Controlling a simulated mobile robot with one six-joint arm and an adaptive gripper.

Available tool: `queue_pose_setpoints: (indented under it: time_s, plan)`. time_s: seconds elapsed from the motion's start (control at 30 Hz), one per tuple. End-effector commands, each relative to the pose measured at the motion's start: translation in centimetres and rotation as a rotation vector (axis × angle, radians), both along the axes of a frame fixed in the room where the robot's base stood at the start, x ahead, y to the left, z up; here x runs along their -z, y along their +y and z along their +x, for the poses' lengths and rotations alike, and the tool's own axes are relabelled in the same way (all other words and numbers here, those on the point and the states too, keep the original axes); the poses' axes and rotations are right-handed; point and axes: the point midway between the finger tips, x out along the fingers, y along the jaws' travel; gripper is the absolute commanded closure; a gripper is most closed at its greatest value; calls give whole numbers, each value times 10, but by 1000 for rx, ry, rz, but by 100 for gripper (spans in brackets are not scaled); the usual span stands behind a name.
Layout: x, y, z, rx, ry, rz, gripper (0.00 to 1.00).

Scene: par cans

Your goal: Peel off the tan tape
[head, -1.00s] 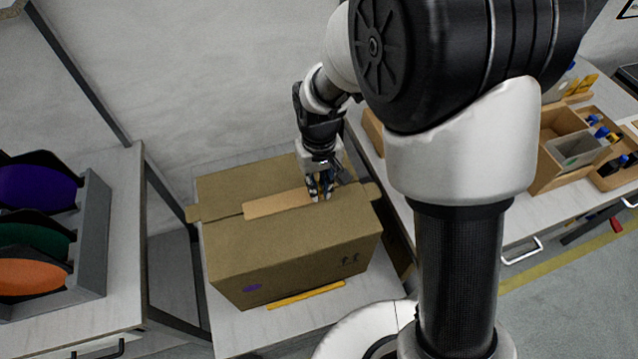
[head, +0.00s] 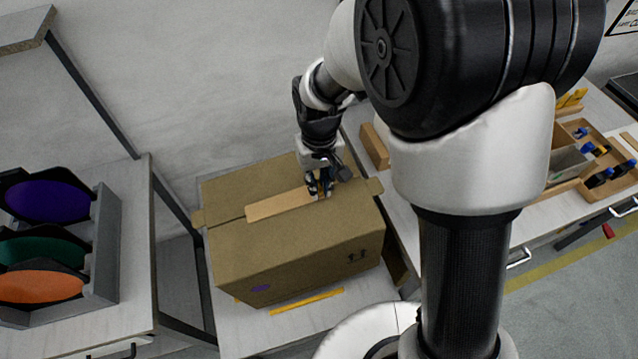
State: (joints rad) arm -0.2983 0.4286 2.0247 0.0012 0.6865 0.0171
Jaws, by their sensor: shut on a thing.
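The tan tape (head: 278,205) is a light strip along the seam on top of a closed brown cardboard box (head: 290,247). Its left end lies flat on the box top. My gripper (head: 320,196) points down at the tape's right end and is shut on it. The fingers and my arm hide that end, so I cannot tell how much of it is lifted. The box stands on a light table.
A grey rack (head: 98,262) with purple, green and orange discs stands on a table at the left. A yellow strip (head: 307,301) lies in front of the box. Wooden trays (head: 590,150) with small items stand on the right bench.

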Motion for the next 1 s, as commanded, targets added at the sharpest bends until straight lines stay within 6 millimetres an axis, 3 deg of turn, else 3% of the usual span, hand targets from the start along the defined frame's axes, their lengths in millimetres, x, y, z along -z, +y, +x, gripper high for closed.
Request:
queue_pose_setpoints:
  time_s: [0.53,1.0]
  plan:
    - [6,0,0,1,-1,1,100]
    - [53,0,0,0,1,1,100]
